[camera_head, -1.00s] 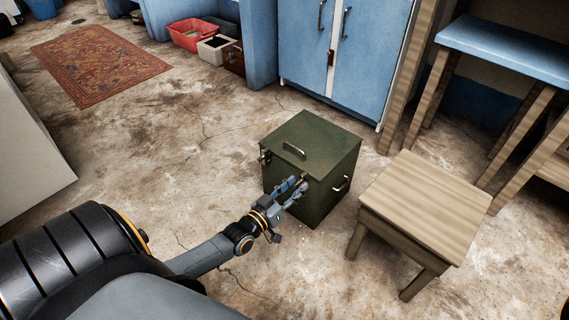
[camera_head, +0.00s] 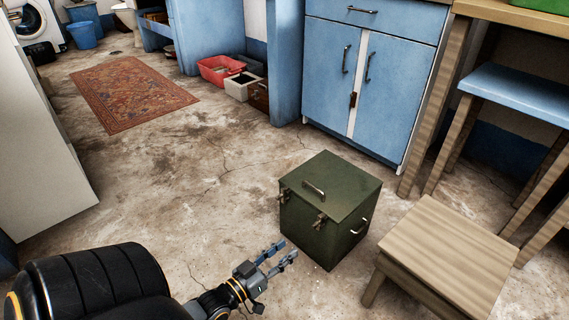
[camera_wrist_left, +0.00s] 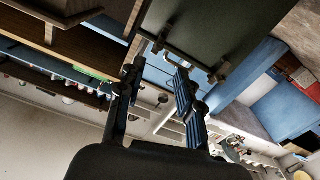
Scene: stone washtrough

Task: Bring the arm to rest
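My left gripper (camera_head: 277,256) is in the lower middle of the head view, in front of and a little left of a dark green metal box. Its two fingers are spread apart with nothing between them. In the left wrist view the fingers (camera_wrist_left: 156,92) are also apart and empty. The green box (camera_head: 330,200) stands closed on the floor, with a handle on its lid and latches on its front. The gripper appears apart from the box. My right gripper is not in view.
A wooden stool (camera_head: 455,250) stands right of the box. Blue cabinets (camera_head: 375,75) stand behind it, with a blue bench (camera_head: 520,95) to the right. A patterned rug (camera_head: 130,92) and a red bin (camera_head: 218,69) lie further back. The floor left of the box is clear.

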